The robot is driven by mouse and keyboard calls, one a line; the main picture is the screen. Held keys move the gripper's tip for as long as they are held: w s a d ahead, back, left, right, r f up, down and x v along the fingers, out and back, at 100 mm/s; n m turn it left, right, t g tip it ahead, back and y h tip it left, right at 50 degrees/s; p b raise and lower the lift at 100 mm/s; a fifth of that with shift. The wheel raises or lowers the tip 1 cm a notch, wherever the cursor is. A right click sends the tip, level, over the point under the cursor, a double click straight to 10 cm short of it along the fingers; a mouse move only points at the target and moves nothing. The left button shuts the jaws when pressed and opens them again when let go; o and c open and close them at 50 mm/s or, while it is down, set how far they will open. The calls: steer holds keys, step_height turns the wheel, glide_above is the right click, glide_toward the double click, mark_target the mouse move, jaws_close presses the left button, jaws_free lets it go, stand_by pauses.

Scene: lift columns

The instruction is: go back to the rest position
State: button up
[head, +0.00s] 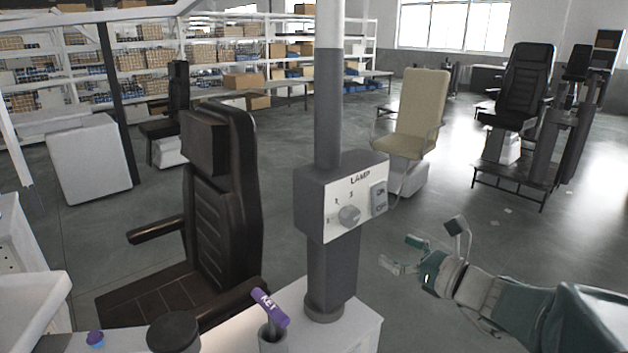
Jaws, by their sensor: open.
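My gripper (398,252) is at the right of the head view, at the end of my teal and grey arm, which reaches in from the lower right corner. Its two fingers point left and stand apart, with nothing seen between them. It is in open space over the floor, right of the dark column (331,270) and apart from it in the picture. The column carries a box (318,208) marked LAMP, with a round knob (349,215) and a small switch (379,197).
A white counter (350,325) at the front holds a cup (272,341) with a purple-labelled item (270,307) in it. A dark chair (225,190) stands left of the column, a beige chair (414,115) behind it. Stocked shelves (150,65) line the back. The floor around my gripper looks clear.

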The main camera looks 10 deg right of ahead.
steer(key=s+a+f+n+g+h, duration=0.1)
steer(key=s+a+f+n+g, duration=0.4)
steer(key=s+a+n+g, duration=0.5)
steer(key=s+d+f+n+h, duration=0.1)
steer(key=s+n+h, duration=0.3)
steer(key=n, duration=0.5)
steer(key=s+d+f+n+t+h, duration=0.1)
steer(key=s+d+n+h, duration=0.1)
steer(key=s+n+h, duration=0.3)
steer(key=shift+s+d+n, duration=0.25)
steer(key=shift+d+n, duration=0.15)
steer(key=shift+n, duration=2)
